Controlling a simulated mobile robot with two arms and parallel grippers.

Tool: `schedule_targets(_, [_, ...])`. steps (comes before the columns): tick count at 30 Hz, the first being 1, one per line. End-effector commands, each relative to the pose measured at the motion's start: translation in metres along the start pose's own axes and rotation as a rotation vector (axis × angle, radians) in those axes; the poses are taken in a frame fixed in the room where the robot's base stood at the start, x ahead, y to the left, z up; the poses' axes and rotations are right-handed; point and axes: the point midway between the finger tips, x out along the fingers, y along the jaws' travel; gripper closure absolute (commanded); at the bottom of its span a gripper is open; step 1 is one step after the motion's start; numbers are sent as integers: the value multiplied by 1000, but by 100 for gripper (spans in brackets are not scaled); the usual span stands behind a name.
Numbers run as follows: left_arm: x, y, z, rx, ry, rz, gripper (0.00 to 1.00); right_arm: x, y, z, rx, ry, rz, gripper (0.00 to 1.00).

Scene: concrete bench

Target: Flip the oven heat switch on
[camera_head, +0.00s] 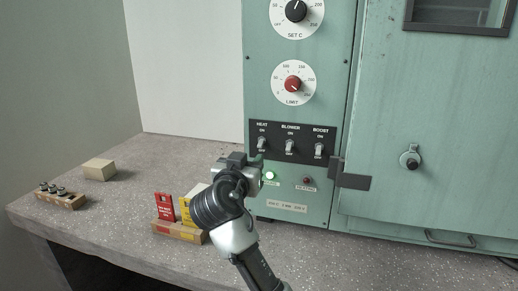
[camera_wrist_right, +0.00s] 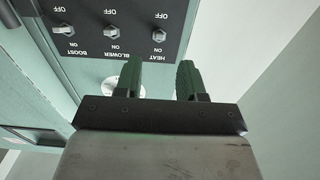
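The heat switch (camera_head: 262,144) is a small pale toggle at the left of a black panel, with ON above and OFF below. It also shows, upside down, in the wrist view (camera_wrist_right: 159,35). I cannot tell its lever position for sure. My right gripper (camera_head: 257,161) is just below and left of the heat switch in the head view. In the wrist view its two green fingers (camera_wrist_right: 160,72) are apart with nothing between them. They appear clear of the switch. My left gripper is not in view.
The blower switch (camera_head: 290,146) and boost switch (camera_head: 319,150) sit right of the heat switch. A green lamp (camera_head: 270,175) is lit; the heating lamp (camera_head: 306,180) looks unlit. A tag holder (camera_head: 180,233), beige block (camera_head: 99,169) and wooden rack (camera_head: 61,199) stand on the bench.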

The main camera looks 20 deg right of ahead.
Motion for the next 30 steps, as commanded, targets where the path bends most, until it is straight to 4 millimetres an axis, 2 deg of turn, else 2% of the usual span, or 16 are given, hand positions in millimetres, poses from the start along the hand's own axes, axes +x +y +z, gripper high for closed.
schedule_targets(1, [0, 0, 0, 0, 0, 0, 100, 11, 0, -1, -4, 2, 3, 61])
schedule_targets(6, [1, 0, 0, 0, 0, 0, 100, 44, 1, 0, -5, 1, 3, 61])
schedule_targets(12, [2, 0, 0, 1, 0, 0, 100, 69, 0, 0, -3, 0, 2, 61])
schedule_targets(24, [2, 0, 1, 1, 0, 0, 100, 76, 0, 1, -2, -1, -1, 61])
schedule_targets(30, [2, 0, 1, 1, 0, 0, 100, 76, 0, 1, -2, -1, 0, 91])
